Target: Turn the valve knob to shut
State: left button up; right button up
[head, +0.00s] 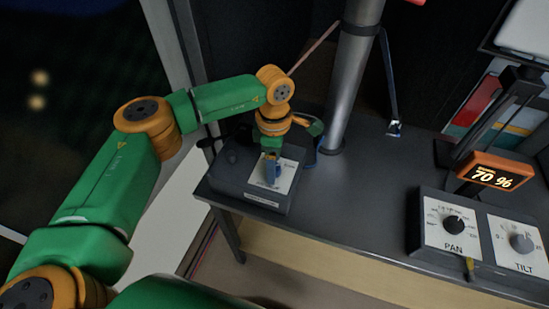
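My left gripper (271,163) points down over a dark box (228,184) with a white label plate (288,178), near the table's left end. A small blue-grey part (271,174) shows at the fingertips, in front of the plate. It may be the valve knob or a fingertip; I cannot tell which. The gripper largely hides the middle of the plate. Whether its fingers are closed on the knob is too small to see. The plate's lettering is not readable. My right gripper is not in view.
The dark table (345,213) is clear between the box and the PAN panel (453,227). A TILT panel (519,243) is beside it, with an orange display (490,171) reading 70 % behind. A metal pole (352,80) rises just right of my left gripper.

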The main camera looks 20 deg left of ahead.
pick_arm(q)
jog(key=shift+w+f, duration=0.35)
jog(key=shift+s+r, duration=0.1)
grip_shut()
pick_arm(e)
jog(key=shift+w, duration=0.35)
